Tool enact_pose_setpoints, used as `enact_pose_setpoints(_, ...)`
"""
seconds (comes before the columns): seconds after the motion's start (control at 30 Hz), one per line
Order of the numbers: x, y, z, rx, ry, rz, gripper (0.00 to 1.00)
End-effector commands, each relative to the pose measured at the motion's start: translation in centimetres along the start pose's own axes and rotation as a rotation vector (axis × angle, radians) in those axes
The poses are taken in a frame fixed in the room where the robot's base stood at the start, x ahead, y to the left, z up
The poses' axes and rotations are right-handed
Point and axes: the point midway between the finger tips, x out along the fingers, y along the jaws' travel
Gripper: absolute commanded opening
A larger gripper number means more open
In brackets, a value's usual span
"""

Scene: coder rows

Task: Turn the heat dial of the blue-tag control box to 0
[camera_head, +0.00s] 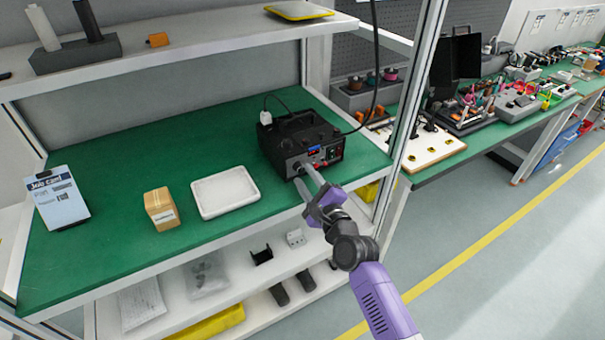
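The black control box (290,138) stands on the green bench top near its right end. A blue tag (314,149) and a small red display show on its front. My gripper (303,174) is at the lower left of that front, its two pale fingers apart and pointing at the panel. A small dial (299,167) appears by the fingertips. Its pointer and setting are too small to read, and the fingers partly cover this area. I cannot tell whether the fingers touch the dial.
A white tray (227,207), a cardboard box (161,208) and a clipboard (57,197) lie left of the control box. A metal upright (409,110) and a hanging black cable stand close on its right. A shelf (200,54) runs above.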

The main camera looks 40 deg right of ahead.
Motion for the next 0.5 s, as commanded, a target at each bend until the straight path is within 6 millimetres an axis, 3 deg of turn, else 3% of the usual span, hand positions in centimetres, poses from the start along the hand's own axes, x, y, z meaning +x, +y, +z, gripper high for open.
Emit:
enact_pose_setpoints(0.2,1.9,0.0,0.0,-0.001,0.0,0.0,0.35)
enact_pose_setpoints(0.5,2.1,0.0,0.0,-0.002,0.0,0.0,0.35)
